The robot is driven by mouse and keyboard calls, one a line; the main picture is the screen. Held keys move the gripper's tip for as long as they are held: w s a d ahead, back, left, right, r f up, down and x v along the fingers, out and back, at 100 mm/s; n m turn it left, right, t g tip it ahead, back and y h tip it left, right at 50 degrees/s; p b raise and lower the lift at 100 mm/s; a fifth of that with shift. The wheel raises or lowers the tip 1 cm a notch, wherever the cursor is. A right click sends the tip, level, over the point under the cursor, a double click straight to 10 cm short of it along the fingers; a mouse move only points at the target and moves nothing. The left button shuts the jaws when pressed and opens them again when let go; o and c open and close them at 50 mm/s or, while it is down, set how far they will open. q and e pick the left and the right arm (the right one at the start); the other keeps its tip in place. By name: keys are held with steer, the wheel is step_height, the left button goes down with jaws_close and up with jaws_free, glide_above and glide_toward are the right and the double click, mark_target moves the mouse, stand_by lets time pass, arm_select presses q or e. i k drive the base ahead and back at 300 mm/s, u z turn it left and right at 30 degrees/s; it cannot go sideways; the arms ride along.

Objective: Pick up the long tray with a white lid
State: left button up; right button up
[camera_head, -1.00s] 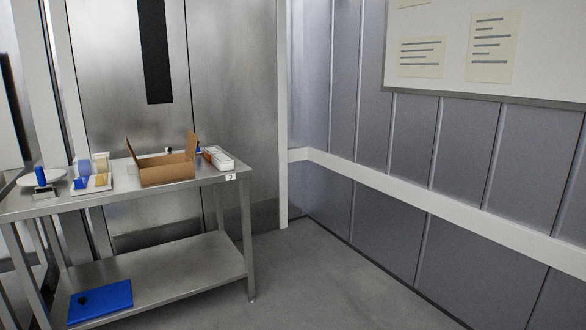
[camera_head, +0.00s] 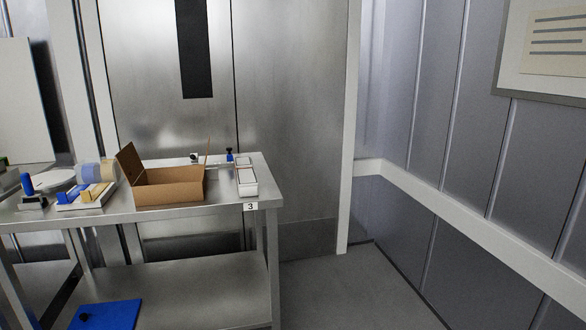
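No long tray with a white lid can be made out for certain. A small long white box (camera_head: 247,188) lies at the right end of the steel table (camera_head: 225,207), beside an open cardboard box (camera_head: 170,194). The white box is too small in the picture to tell whether it has a lid. Neither of my grippers is in view.
Tape rolls on a dispenser (camera_head: 88,192) and a blue-handled stamp (camera_head: 30,190) stand at the table's left. A blue board (camera_head: 108,314) lies on the lower shelf (camera_head: 190,290). Floor (camera_head: 345,285) right of the table is clear.

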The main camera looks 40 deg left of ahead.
mark_target(247, 182)
steer(key=u, duration=0.45)
steer(key=i, duration=1.45)
steer(key=u, duration=1.05)
